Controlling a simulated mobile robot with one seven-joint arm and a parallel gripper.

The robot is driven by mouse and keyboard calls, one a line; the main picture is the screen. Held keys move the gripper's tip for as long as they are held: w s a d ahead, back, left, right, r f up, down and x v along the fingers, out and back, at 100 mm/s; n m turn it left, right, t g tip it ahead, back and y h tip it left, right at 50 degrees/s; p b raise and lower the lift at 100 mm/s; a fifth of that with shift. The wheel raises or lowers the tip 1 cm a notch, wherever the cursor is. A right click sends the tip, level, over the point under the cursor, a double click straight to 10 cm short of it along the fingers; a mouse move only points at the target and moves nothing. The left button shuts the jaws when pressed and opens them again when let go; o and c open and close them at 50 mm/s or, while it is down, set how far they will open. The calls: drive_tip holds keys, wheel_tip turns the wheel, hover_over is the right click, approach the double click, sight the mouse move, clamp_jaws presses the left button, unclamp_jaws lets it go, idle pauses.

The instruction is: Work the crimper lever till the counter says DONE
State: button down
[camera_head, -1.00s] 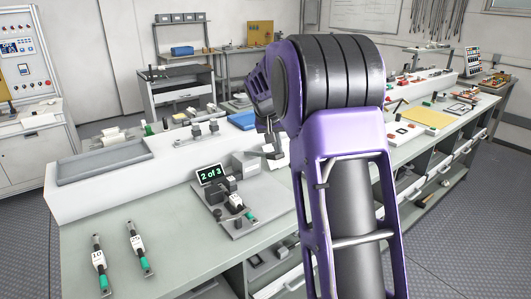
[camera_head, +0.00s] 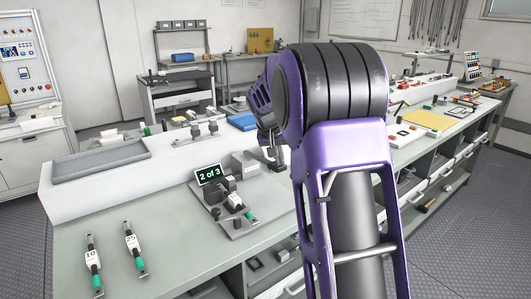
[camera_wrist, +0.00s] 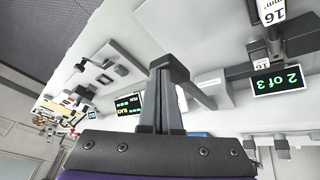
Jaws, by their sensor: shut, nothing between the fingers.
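The counter (camera_head: 209,175) reads "2 of 3" in green. It also shows in the wrist view (camera_wrist: 277,81). It stands at the back of the crimper's grey base plate (camera_head: 238,228), with dark clamp parts and a green-handled piece (camera_head: 247,215) in front. A grey block (camera_head: 244,162) sits at the plate's back right. In the wrist view a grey bar (camera_wrist: 196,92), perhaps the lever, runs from a block toward my fingers. My gripper (camera_head: 276,163) is shut and empty at the plate's right side. I cannot tell whether its fingers (camera_wrist: 168,65) touch the bar.
Two green-handled pieces marked 10 (camera_head: 92,265) and 25 (camera_head: 134,250) lie on the bench's left part. A raised white ledge (camera_head: 130,175) runs behind. A second display (camera_wrist: 128,104) shows in the wrist view. My arm hides the bench's middle.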

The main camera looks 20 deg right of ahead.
drive_tip(key=shift+s+d+f+b, duration=0.15)
drive_tip(key=shift+f+b, duration=0.3)
drive_tip(key=shift+f, duration=0.25)
drive_tip(key=shift+s+a+f+b, duration=0.1)
drive_tip(key=shift+f+b, duration=0.35)
drive_tip(key=shift+f, duration=0.2)
drive_tip(key=shift+r, duration=0.15)
drive_tip(key=shift+w+a+r+p, duration=0.1)
drive_tip(key=shift+w+r+p, duration=0.15)
drive_tip(key=shift+r+p, duration=1)
drive_tip(key=shift+w+a+r+p, duration=0.1)
drive_tip(key=shift+w+r+p, duration=0.2)
drive_tip(key=shift+r+p, duration=0.95)
drive_tip(key=shift+w+r+p, duration=0.25)
drive_tip(key=shift+r+p, duration=0.75)
drive_tip(key=shift+r, duration=0.4)
wheel_tip(320, 180, up, 7)
drive_tip(key=w+p, duration=0.1)
drive_tip(key=p, duration=0.3)
drive_tip(key=shift+a, duration=0.2)
